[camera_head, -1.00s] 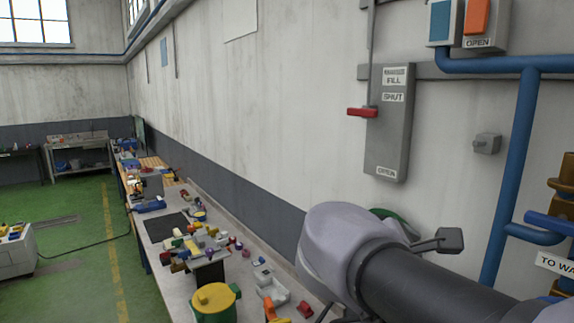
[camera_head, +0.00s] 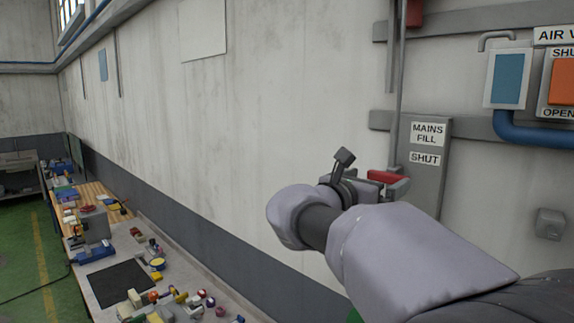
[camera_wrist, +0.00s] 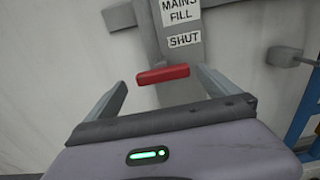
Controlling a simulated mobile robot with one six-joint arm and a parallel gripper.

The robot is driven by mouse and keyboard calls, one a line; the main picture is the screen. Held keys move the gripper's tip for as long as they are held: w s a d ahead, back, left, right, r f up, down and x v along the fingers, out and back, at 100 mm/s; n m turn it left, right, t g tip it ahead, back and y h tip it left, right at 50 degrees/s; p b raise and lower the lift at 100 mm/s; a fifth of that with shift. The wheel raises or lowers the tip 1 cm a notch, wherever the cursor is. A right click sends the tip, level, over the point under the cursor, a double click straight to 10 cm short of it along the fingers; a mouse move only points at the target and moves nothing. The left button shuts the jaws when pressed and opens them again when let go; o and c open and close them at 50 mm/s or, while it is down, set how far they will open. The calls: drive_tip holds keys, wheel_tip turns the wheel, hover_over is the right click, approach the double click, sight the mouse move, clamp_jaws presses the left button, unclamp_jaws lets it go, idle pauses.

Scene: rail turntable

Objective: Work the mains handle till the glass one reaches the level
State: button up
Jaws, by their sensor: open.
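The mains handle is a short red bar (camera_head: 384,177) on the grey plate (camera_head: 428,190) labelled MAINS FILL and SHUT. It sits just below the level of the SHUT label, at the end of a thin grey rod. My gripper (camera_head: 396,187) is open beside it, partly covering the plate in the head view. In the wrist view the red handle (camera_wrist: 163,74) lies across the gap between the two open fingers of my gripper (camera_wrist: 162,80), near their tips. I cannot tell whether they touch it. The plate's lower part is hidden by my arm. No glass gauge shows.
A grey wall box (camera_head: 549,223) is right of the plate. A cluttered bench (camera_head: 180,270) runs along the wall below left.

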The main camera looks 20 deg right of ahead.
sight(386, 174)
drive_tip(key=x, duration=0.3)
drive_tip(key=p+x, duration=0.1)
drive_tip(key=x, duration=0.1)
drive_tip(key=shift+d+r, duration=0.15)
drive_tip(key=shift+d, duration=0.35)
drive_tip(key=shift+w+d, duration=0.25)
drive_tip(key=shift+w, duration=0.1)
drive_tip(key=shift+s, duration=0.15)
drive_tip(key=shift+c, duration=0.9)
drive_tip(key=c, duration=1.6)
wheel_tip(386, 174, down, 4)
drive_tip(key=b, duration=0.3)
drive_tip(key=shift+r, duration=0.1)
drive_tip(key=o, duration=1.8)
